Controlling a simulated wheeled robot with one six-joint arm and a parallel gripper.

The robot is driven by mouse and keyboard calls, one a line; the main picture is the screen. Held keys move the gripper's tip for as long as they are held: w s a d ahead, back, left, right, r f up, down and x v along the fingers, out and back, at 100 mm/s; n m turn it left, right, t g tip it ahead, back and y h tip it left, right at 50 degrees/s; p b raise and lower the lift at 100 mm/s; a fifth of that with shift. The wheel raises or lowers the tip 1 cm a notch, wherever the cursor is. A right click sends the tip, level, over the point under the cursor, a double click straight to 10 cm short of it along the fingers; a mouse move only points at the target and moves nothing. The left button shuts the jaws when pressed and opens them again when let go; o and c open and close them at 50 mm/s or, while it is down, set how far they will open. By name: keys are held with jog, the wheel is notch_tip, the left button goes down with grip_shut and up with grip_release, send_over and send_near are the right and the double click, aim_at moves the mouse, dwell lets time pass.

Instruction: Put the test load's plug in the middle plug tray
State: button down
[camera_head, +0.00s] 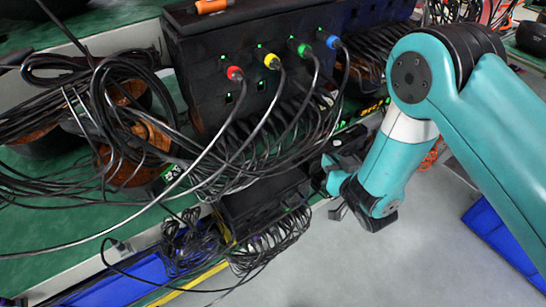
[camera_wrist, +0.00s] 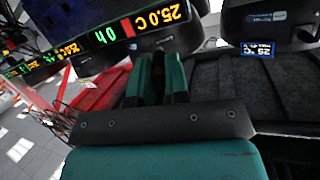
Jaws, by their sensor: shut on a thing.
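My gripper (camera_wrist: 160,62) shows two teal fingers in the wrist view, shut on a dark thing (camera_wrist: 158,85) between them. Its shape is mostly hidden, so I cannot tell whether it is the test load's plug. In the head view my gripper (camera_head: 338,212) is at the right front of the rack, beside the bench edge, and what it holds does not show clearly. A dark, ribbed, divided surface (camera_wrist: 225,85) lies right of the fingers in the wrist view; I cannot tell whether it is a plug tray.
A black rack (camera_head: 215,75) carries red, yellow, green and blue plugs with cables. Tangled black cables (camera_head: 110,85) cover the green bench (camera_head: 60,225) and hang near blue bins (camera_head: 120,285). Lit displays (camera_wrist: 140,25) stand close beyond my fingers.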

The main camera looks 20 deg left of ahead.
jog(key=s+a+r+g+p, duration=0.1)
jog(key=s+a, duration=0.2)
jog(key=a, duration=0.2)
jog(key=s+a+r+n+g+y, duration=0.1)
jog(key=s+a, duration=0.2)
jog(key=a, duration=0.1)
jog(key=s+a+r+n+g+p, duration=0.1)
jog(key=s+a, duration=0.2)
jog(key=a, duration=0.2)
jog(key=shift+s+a+r+p, duration=0.15)
jog(key=shift+a+r+p, duration=0.15)
jog(key=shift+a+r, duration=0.05)
jog(key=shift+f+b, duration=1.65)
jog(key=shift+f, duration=1.05)
jog(key=c, duration=1)
grip_release()
jog(key=shift+c, duration=0.2)
jog(key=shift+s+d, duration=0.1)
